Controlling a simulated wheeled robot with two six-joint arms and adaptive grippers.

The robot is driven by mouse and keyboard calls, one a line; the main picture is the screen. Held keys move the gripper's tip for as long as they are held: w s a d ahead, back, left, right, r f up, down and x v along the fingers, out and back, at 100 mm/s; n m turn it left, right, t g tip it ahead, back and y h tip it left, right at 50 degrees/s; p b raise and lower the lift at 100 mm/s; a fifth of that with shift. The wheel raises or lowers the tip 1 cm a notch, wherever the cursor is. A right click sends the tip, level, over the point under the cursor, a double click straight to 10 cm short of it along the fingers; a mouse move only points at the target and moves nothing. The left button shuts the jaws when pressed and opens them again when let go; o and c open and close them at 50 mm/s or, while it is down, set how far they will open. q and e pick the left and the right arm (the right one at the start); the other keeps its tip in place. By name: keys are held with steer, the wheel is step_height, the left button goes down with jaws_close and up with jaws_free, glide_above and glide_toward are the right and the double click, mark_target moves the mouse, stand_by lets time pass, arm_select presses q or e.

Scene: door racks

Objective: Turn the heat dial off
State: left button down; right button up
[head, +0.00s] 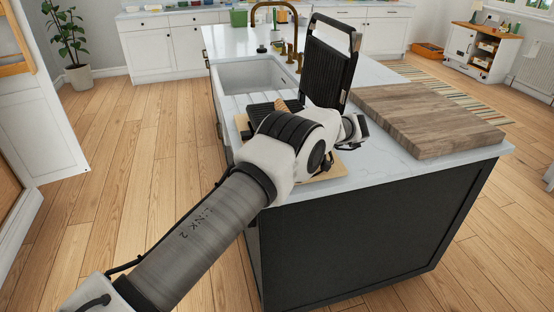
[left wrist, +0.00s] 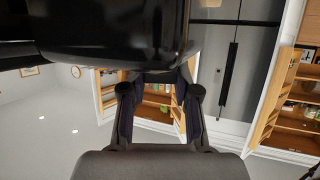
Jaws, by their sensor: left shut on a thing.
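The dark grill press stands on the island with its ribbed lid (head: 328,68) raised. Its lower plate (head: 262,112) is largely hidden behind my left arm. In the left wrist view, the black body of the press (left wrist: 110,40) fills the upper left, close to the fingers. My left gripper (left wrist: 158,80) is shut on a small dark part at the edge of that body, which looks like the heat dial. The dial's setting cannot be read. In the head view my arm hides the left fingertips and the dial. My right gripper is in neither view.
A thick wooden cutting board (head: 425,118) lies to the right on the white island top (head: 385,170). A sink (head: 258,74) with a brass tap (head: 282,28) is behind the press. A light wooden board (head: 345,166) shows under it. Wooden floor lies open to the left.

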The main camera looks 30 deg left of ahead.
arm_select(q)
steer(key=shift+n+g+h+b, duration=0.4)
steer(key=shift+n+g+b, duration=0.1)
steer(key=shift+n+b, duration=0.1)
steer(key=c, duration=0.8)
jaws_free()
